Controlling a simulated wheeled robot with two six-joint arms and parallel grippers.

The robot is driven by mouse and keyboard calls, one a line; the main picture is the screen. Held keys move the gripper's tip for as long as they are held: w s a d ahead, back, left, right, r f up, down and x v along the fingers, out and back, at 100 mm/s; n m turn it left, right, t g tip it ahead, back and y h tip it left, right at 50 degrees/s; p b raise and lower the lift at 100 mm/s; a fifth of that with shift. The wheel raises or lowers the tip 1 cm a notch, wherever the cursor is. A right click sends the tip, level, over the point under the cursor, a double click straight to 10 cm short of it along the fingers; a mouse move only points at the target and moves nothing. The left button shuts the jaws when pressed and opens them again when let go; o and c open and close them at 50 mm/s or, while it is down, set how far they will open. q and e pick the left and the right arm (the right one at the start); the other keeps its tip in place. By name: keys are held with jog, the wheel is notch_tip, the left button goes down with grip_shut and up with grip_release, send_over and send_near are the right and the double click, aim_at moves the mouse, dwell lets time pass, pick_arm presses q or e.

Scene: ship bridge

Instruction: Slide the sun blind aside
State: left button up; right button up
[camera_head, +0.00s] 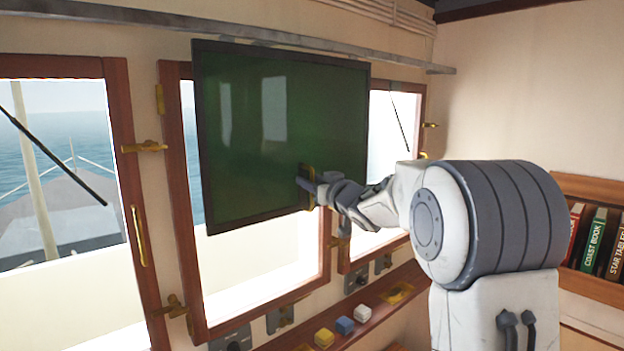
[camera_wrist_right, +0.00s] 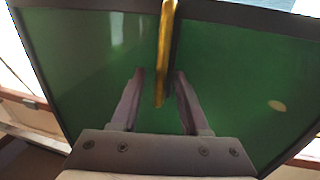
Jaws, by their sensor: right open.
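The sun blind (camera_head: 265,130) is a dark green, see-through panel in a dark frame. It hangs from a grey rail (camera_head: 130,18) in front of the middle window and the edge of the right one. Its brass handle (camera_head: 306,188) sits low on the panel, right of its middle. My right gripper (camera_head: 306,184) is at the handle. In the right wrist view the gripper (camera_wrist_right: 158,80) is open, with the brass handle (camera_wrist_right: 164,60) between its two fingers and no clear grip on it. My left gripper is not in view.
Wooden window frames (camera_head: 178,200) with brass latches (camera_head: 145,147) line the wall. A ledge below holds a yellow block (camera_head: 324,338), a blue block (camera_head: 345,325) and a white block (camera_head: 361,312). Books (camera_head: 594,240) stand on a shelf at the right. The rail runs on past both sides of the blind.

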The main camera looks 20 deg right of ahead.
grip_shut()
dwell(1.4)
